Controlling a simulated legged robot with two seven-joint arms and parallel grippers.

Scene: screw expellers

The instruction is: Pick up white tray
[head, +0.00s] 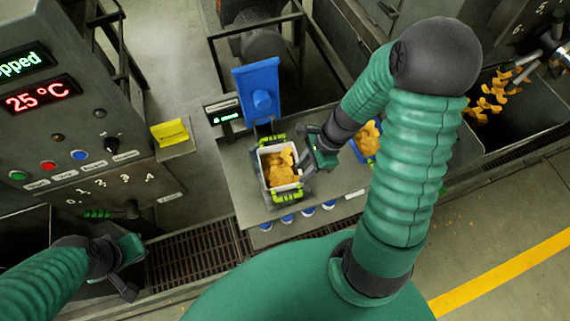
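The white tray (264,163) stands near the middle of the head view on a small grey table. It is filled with orange-yellow chunks (282,168) and has yellow-green parts at its near and far ends. My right gripper (310,153) is close against the tray's right side. Its fingertips are small and partly hidden, so I cannot tell whether they touch or grip the tray. My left gripper (128,270) is at the lower left, well apart from the tray, beside the control cabinet. Its finger opening is unclear.
A blue tray (365,155) with similar chunks stands right of the white tray, partly behind my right arm. A blue upright piece (258,90) and a small display (223,112) stand behind it. A control cabinet (70,110) fills the left. Machinery with a chunk-filled chute is at right.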

